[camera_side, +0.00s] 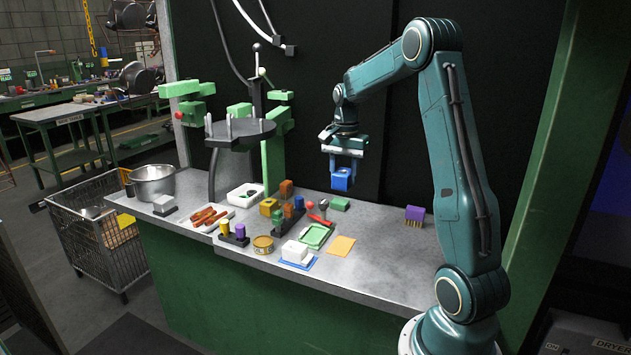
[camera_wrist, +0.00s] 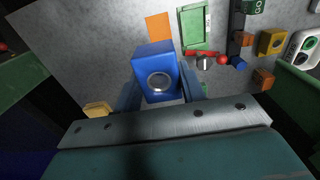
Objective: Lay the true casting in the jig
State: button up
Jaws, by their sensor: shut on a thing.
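My gripper (camera_side: 343,168) is shut on a blue block (camera_side: 342,181) and holds it in the air above the back of the bench. In the wrist view the blue block (camera_wrist: 153,62) sits between the fingers, with a round metal-rimmed hole in its face. A similar yellow block with a round hole (camera_side: 268,206) stands on the bench to the left; it also shows in the wrist view (camera_wrist: 272,42). I cannot tell for sure which thing is the jig; a green shallow tray (camera_side: 315,237) lies on the bench, also in the wrist view (camera_wrist: 194,28).
An orange sheet (camera_side: 340,246) lies right of the tray. Black peg stands crowd the left. The bench's right front is clear.

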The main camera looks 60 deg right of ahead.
jog(key=shift+r, duration=0.15)
dwell(0.5)
notch_tip(320, 180, up, 5)
jog(key=shift+f, duration=0.15)
jog(key=shift+w, duration=4.5)
notch_tip(320, 180, down, 17)
jog(key=shift+f, duration=0.2)
jog(key=shift+f, duration=0.1)
jog(key=shift+f, duration=3.05)
jog(key=shift+f, duration=0.3)
